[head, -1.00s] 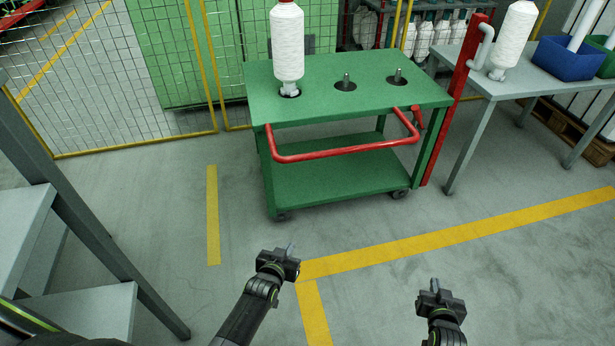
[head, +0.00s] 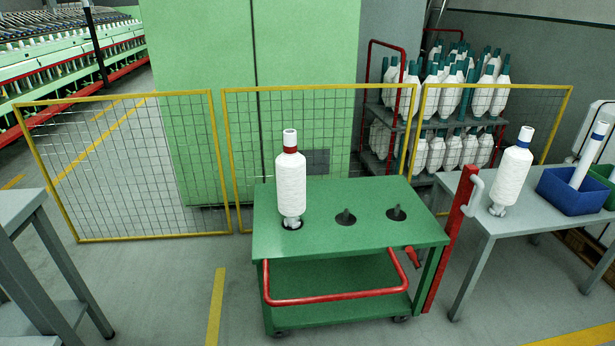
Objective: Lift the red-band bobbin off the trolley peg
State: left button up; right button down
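The red-band bobbin (head: 291,185) is white with a red band near its top. It stands upright on the left peg position of the green trolley (head: 375,240), its base in a dark round hole. The trolley's two other pegs, the middle one (head: 345,217) and the right one (head: 396,212), are bare. The trolley has a red handle (head: 335,297) on its near side. Neither of my grippers shows in the head view now.
A grey table at right (head: 472,212) holds a blue-band bobbin (head: 512,172) and a blue bin (head: 571,194). A red post (head: 450,240) stands between trolley and table. Yellow mesh fencing (head: 150,165) runs behind. A grey frame (head: 45,260) stands at left. Floor between it and the trolley is clear.

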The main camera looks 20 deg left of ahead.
aim_at(290, 165)
jog(key=i+l+u, duration=0.1)
jog(key=i+l, duration=0.25)
jog(key=i, duration=0.3)
jog(key=i+l+u, duration=0.1)
jog(key=i+l, duration=0.35)
jog(key=i, duration=0.15)
jog(key=i+l, duration=0.45)
jog(key=i, duration=0.2)
jog(key=u, duration=0.05)
